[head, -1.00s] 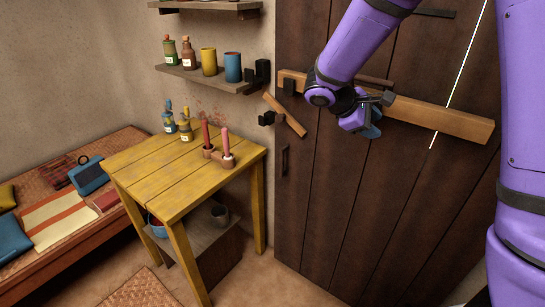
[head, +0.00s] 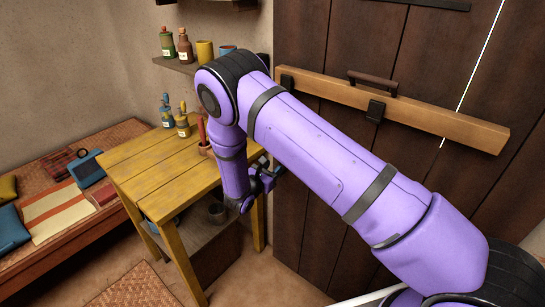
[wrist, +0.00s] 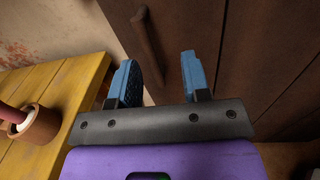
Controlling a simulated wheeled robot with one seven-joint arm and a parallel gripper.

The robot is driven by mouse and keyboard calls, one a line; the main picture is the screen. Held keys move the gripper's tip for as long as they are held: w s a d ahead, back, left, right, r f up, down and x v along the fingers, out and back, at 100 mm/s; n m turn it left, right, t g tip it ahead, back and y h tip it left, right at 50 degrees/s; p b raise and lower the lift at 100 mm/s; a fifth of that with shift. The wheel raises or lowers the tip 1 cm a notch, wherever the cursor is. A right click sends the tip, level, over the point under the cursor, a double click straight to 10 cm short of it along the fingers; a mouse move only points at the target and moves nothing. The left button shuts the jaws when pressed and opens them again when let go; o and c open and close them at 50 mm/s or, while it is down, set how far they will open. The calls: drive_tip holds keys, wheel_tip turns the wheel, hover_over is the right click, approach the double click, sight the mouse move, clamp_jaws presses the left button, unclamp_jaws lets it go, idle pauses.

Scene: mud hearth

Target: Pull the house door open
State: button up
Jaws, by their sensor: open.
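The house door (head: 425,55) is dark brown planks and looks shut. Its upright pull handle (wrist: 147,45) shows in the wrist view, just beyond my fingertips and nearer the left finger; my arm hides it in the head view. My gripper (head: 262,177) is low at the door's left side, by the table's right end. In the wrist view my gripper (wrist: 158,75) has its two blue fingers apart with nothing between them. A pale wooden bar (head: 430,122) with a brown grip lies across the door, with a black bracket (head: 375,110) in front of it.
A yellow table (head: 150,165) stands close left of my gripper. A red candle in a clay holder (wrist: 38,125) is near its edge. Bottles and cups stand on a wall shelf (head: 172,67). A low bed (head: 70,230) is at far left.

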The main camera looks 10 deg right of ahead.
drive_tip(key=shift+n+t+y, duration=0.5)
drive_tip(key=shift+n+t, duration=0.1)
drive_tip(key=shift+n, duration=0.2)
drive_tip(key=w+d+f, duration=0.1)
drive_tip(key=w, duration=0.1)
drive_tip(key=w+d+f, duration=0.1)
drive_tip(key=w+d, duration=0.1)
drive_tip(key=w, duration=0.1)
drive_tip(key=w+d+f, duration=0.1)
drive_tip(key=w+d, duration=0.1)
drive_tip(key=w, duration=0.1)
drive_tip(key=shift+w+d, duration=0.15)
drive_tip(key=shift+w, duration=0.1)
clamp_jaws()
